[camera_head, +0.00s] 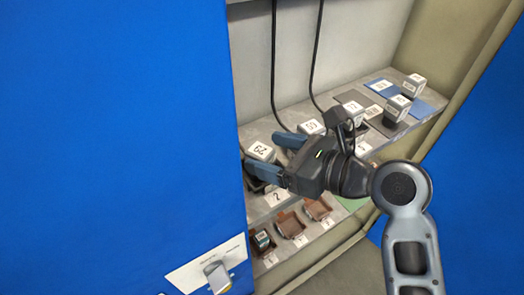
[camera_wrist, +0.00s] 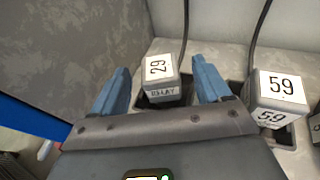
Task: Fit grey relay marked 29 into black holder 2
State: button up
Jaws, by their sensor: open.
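The grey relay marked 29 (camera_head: 261,151) stands upright at the left end of the upper shelf. In the wrist view the relay (camera_wrist: 161,81) has its base in or over a black holder (camera_wrist: 147,102); I cannot tell if it is fully seated. A label reading 2 (camera_head: 277,197) is on the shelf front by that holder. My gripper (camera_head: 270,155) is open, with one blue finger on each side of the relay. In the wrist view my gripper (camera_wrist: 160,75) shows gaps between both fingers and the relay.
A relay marked 59 (camera_wrist: 278,88) stands in a black holder just to the right. More relays (camera_head: 398,103) stand farther right, near a blue mat (camera_head: 428,108). Brown holders (camera_head: 290,224) are on the lower step. Black cables (camera_head: 274,70) hang behind. A blue panel (camera_head: 120,120) stands at the left.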

jog(key=v, duration=0.9)
jog(key=shift+b, duration=0.45)
jog(key=shift+s, duration=0.1)
jog(key=s+d+f+n+t+h, duration=0.3)
jog(key=s+f+n+h, duration=0.15)
jog(key=s+f, duration=0.2)
jog(key=s+d+f+n+t+h, duration=0.2)
jog(key=s+d+f+n+h, duration=0.1)
jog(key=s+f+h, duration=0.4)
jog(key=s+d+r+n+t, duration=0.1)
jog(key=s+d+r+n, duration=0.2)
jog(key=s+n, duration=0.5)
jog(key=s+d+r+n, duration=0.3)
jog(key=s+d+n, duration=0.1)
jog(key=s+n, duration=0.5)
jog(key=shift+s+d+r+t+h, duration=0.2)
jog(key=shift+s+r+t+h, duration=0.05)
jog(key=shift+r+t+h, duration=0.15)
